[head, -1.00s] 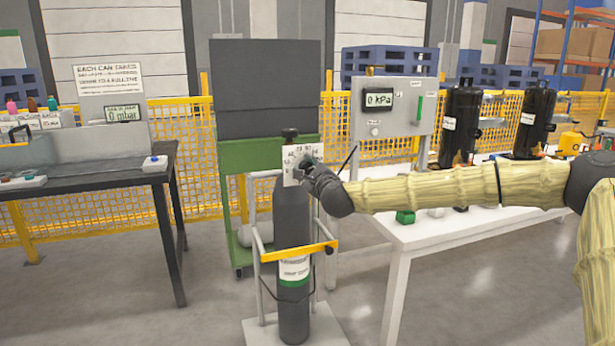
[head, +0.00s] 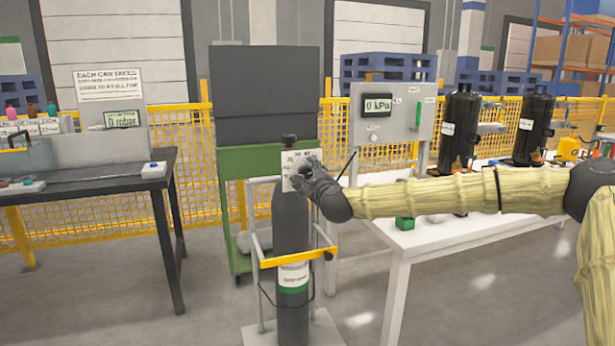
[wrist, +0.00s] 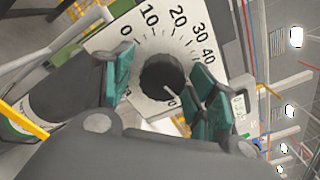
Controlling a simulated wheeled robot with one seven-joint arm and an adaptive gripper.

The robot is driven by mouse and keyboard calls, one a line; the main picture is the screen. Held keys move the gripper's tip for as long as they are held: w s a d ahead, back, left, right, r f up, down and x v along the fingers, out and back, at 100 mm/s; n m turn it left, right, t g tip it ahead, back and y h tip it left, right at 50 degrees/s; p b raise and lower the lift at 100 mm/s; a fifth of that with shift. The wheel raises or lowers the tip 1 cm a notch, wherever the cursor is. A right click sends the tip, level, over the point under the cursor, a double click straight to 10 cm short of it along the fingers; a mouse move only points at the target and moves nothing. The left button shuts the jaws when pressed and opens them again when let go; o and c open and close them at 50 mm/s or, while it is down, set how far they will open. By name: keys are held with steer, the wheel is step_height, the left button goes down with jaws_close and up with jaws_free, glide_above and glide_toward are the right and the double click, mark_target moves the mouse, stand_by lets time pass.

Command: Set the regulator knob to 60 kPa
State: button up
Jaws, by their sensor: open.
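The regulator knob (wrist: 160,77) is black and round, on a white dial plate (wrist: 145,30) with marks 0, 10, 20, 30 and 40 visible. My right finger hides the scale past 40. A white line on the knob points to the lower right in the wrist view. The plate (head: 289,182) sits at the top of the grey gas cylinder (head: 291,222). My gripper (wrist: 161,84) is open, with teal pads on either side of the knob; contact cannot be told. In the head view my gripper (head: 305,170) covers the knob.
A grey panel (head: 362,130) carries a display (head: 378,105) reading 0 kPa. The cylinder stands in a trolley with a yellow bar (head: 298,257). A white table (head: 440,235) is to the right, a dark bench (head: 90,178) to the left.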

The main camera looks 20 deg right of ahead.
steer(key=s, duration=1.2)
steer(key=shift+d, duration=0.2)
